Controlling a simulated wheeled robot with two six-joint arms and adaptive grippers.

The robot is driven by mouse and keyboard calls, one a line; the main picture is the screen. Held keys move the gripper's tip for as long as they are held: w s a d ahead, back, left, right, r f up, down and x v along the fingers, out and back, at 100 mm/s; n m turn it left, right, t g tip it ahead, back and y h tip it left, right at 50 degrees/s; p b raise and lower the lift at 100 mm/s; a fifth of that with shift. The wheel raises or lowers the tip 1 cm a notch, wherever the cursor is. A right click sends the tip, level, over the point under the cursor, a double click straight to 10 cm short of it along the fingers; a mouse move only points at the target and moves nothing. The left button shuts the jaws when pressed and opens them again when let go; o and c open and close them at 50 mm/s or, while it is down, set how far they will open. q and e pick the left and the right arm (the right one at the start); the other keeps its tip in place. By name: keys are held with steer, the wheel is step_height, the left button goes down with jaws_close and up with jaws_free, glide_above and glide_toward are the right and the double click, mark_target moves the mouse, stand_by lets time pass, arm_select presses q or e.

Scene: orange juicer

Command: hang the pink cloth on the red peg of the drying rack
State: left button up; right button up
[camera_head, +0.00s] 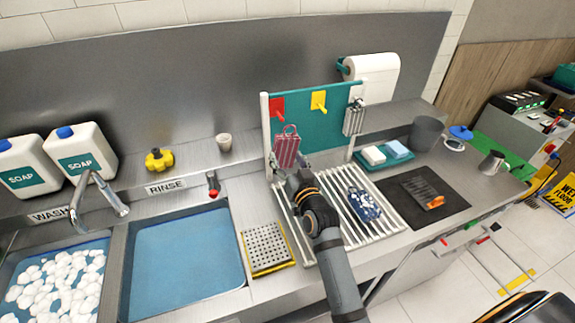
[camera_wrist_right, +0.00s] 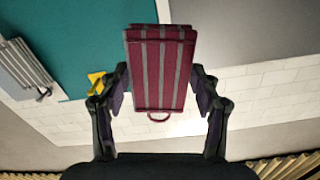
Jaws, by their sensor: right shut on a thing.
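The pink cloth (camera_head: 287,152), dark pink with grey stripes, is upright in front of the drying rack's teal board (camera_head: 325,128). Its loop is at the top, just below and right of the red peg (camera_head: 277,106); I cannot tell the gap in depth. My right gripper (camera_head: 289,167) is shut on the cloth from below. In the right wrist view the cloth (camera_wrist_right: 160,68) sits between both fingers (camera_wrist_right: 161,88), and its loop (camera_wrist_right: 159,117) looks free. The red peg does not show there. My left gripper is not in view.
A yellow peg (camera_head: 319,100) is right of the red one. A grey striped cloth (camera_head: 353,116) hangs at the board's right end. A blue patterned item (camera_head: 364,205) lies on the white slatted rack (camera_head: 347,231).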

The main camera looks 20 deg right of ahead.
steer(key=shift+w+a, duration=0.25)
steer(key=shift+w, duration=0.1)
steer(key=shift+w+f, duration=0.1)
steer(key=shift+w, duration=0.15)
steer(key=shift+w+d+f+b, duration=0.1)
steer(key=shift+w+d+b, duration=0.35)
steer(key=shift+w, duration=0.1)
steer(key=shift+w+f, duration=0.1)
steer(key=shift+w, duration=0.15)
steer(key=shift+w+a+b, duration=0.25)
steer(key=shift+w+b, duration=0.15)
steer(key=shift+w, duration=0.25)
steer(key=w+b, duration=0.1)
steer(key=w, duration=0.1)
steer(key=w+b, duration=0.1)
steer(key=w, duration=0.1)
steer(key=w+b, duration=0.1)
steer(key=w, duration=0.1)
steer(key=shift+f, duration=0.35)
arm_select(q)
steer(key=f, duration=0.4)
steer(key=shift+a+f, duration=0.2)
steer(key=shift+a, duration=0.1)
arm_select(e)
steer(key=shift+w, duration=0.1)
